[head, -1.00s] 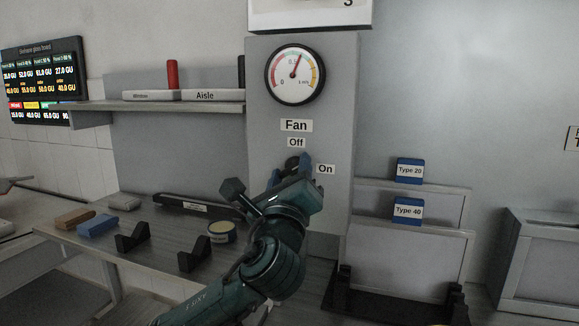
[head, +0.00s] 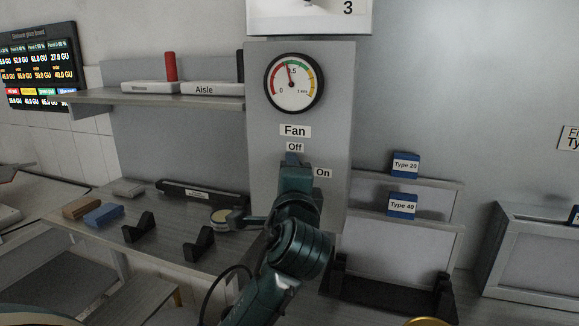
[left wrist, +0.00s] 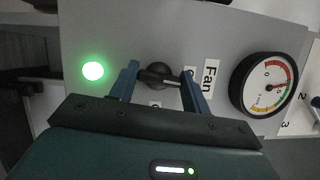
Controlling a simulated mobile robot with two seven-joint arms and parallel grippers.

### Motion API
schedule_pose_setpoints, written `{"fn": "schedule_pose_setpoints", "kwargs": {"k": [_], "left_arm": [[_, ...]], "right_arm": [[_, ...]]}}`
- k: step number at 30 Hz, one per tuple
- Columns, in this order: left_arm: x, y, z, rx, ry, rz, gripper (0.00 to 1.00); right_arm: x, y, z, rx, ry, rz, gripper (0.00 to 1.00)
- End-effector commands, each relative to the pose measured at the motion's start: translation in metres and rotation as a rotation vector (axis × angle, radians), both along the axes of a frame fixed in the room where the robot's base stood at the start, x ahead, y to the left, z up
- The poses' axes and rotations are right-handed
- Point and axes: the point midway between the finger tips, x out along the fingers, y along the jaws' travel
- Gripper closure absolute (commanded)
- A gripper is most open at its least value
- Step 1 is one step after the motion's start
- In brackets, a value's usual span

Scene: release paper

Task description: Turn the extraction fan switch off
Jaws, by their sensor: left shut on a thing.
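The fan switch (left wrist: 158,75) is a dark rotary knob on a grey panel (head: 268,190), under the Fan label (head: 295,131). In the left wrist view its bar lies along the line toward the Off label (left wrist: 190,76). My left gripper (left wrist: 160,69) is shut on the knob, with one blue finger at each end of its bar. In the head view my left gripper (head: 292,160) is just below the Off label and hides the knob. The On label (head: 323,173) is to its right. My right gripper is not in view.
A round gauge (head: 294,84) is above the switch, its needle slightly left of upright. A green lamp (left wrist: 93,71) glows on the panel. A shelf (head: 160,97) is at left; Type 20 (head: 406,165) and Type 40 (head: 402,205) holders are at right.

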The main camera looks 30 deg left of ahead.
Motion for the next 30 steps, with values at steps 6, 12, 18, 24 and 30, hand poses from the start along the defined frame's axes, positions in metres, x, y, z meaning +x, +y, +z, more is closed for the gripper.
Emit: {"fn": "schedule_pose_setpoints", "kwargs": {"k": [6,12,18,24,30], "left_arm": [[0.0001,0.0002,0.0023,-0.087,-0.023,0.000,0.76],[0.0000,0.0001,0.0014,-0.122,-0.032,0.000,0.76],[-0.0001,0.0002,0.0009,-0.129,-0.034,0.000,0.75],[0.0000,0.0001,0.0010,-0.129,-0.035,-0.001,0.76],[0.0000,0.0000,0.0010,-0.128,-0.033,-0.001,0.39]], "right_arm": [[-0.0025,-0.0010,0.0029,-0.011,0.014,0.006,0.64],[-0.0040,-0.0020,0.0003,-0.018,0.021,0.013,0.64],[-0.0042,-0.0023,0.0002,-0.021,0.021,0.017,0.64],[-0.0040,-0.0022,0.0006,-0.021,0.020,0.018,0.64],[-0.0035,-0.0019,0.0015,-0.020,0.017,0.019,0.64]]}}
